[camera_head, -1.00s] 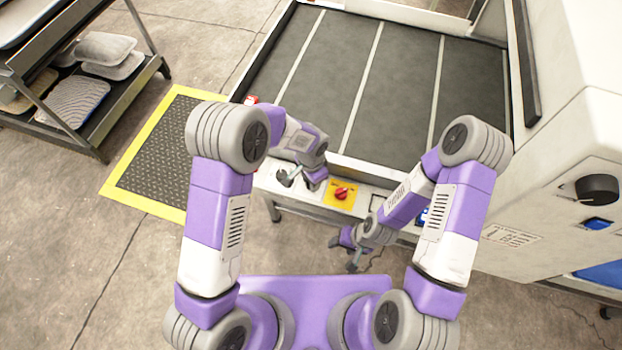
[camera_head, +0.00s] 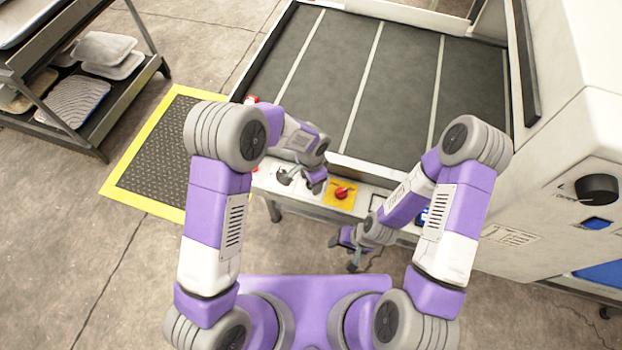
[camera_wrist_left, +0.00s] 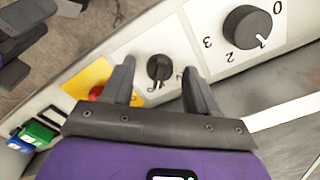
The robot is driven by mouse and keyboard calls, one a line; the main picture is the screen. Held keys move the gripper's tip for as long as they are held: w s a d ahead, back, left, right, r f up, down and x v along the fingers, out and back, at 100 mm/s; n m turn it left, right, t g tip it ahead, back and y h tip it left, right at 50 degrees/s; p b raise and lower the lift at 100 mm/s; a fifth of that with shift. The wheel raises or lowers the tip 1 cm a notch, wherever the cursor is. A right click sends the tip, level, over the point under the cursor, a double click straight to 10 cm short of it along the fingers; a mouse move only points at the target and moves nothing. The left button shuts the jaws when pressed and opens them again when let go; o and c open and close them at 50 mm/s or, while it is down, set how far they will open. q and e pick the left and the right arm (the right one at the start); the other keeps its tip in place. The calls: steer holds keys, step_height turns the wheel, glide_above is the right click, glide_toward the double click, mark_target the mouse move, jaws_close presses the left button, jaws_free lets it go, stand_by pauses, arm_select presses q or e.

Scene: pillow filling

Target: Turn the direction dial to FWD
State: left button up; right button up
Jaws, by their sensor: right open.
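The small black knob (camera_wrist_left: 159,67), which I take to be the direction dial, sits on a white plate in the left wrist view. Marks beside it are partly hidden and I cannot read FWD. My left gripper (camera_wrist_left: 157,70) is open, with one finger on each side of the knob and gaps showing. In the head view the left gripper (camera_head: 302,180) is over the front panel, left of the yellow plate, and hides much of the knob. My right gripper (camera_head: 345,253) is open and empty, low in front of the panel.
A larger black dial (camera_wrist_left: 247,27) marked with numbers is beside the knob. A red switch (camera_head: 341,193) on a yellow plate (camera_head: 332,202) is on the other side. Green (camera_wrist_left: 37,132) and blue (camera_wrist_left: 20,145) buttons lie farther along. The conveyor belt (camera_head: 400,90) is empty.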

arm_select(q)
steer(key=shift+r, duration=0.1)
step_height(320, 180, up, 7)
steer(key=shift+r+p, duration=0.2)
steer(key=shift+p, duration=0.75)
